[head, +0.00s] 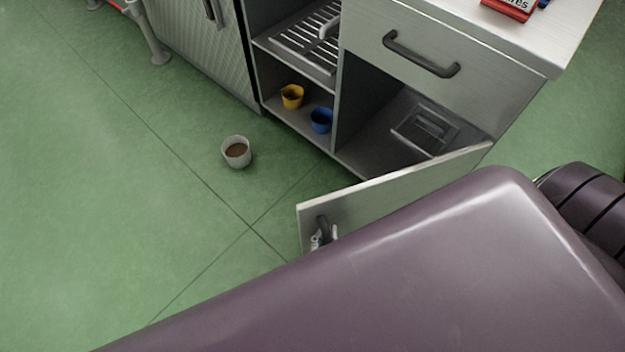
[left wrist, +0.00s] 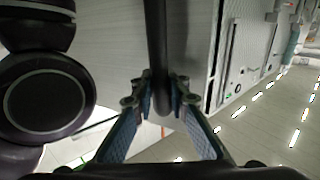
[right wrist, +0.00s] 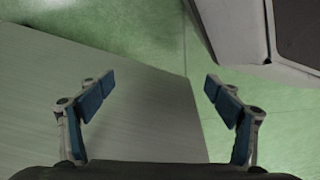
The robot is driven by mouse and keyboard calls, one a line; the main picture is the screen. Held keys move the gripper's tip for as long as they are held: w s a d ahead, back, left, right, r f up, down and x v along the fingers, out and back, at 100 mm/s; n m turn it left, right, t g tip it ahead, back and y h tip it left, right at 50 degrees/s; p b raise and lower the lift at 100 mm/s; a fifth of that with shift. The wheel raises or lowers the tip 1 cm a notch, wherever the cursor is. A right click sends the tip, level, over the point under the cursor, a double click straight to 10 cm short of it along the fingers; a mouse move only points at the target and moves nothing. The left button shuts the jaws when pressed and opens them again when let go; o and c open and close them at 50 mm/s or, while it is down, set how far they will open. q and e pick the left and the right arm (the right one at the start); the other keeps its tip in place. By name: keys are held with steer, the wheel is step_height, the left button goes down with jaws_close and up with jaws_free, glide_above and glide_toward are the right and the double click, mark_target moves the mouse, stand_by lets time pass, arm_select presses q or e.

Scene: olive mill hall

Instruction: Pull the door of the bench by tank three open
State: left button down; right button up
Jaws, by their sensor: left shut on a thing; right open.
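The bench (head: 495,75) stands at the upper right of the head view. Its lower door (head: 400,195) stands swung out from the front, so the compartment behind it (head: 375,140) is open to view. My left gripper (head: 323,238) is shut on the door's dark handle (head: 321,222) near the door's free edge; my own arm hides part of the door. In the left wrist view the fingers close on the handle bar (left wrist: 156,45). My right gripper (right wrist: 155,95) is open and empty in the right wrist view, in front of a grey grained panel (right wrist: 130,125).
A drawer with a dark handle (head: 420,55) is above the compartment. A yellow cup (head: 292,96) and a blue cup (head: 321,120) stand on the low shelf beside it. A pale cup with brown contents (head: 236,151) stands on the green floor, which is otherwise clear at left.

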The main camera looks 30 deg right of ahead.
arm_select(q)
steer(key=shift+s+a, duration=0.1)
steer(key=shift+s, duration=0.1)
steer(key=c, duration=1.9)
jaws_free()
steer(key=v, duration=0.8)
steer(key=shift+s+f, duration=0.15)
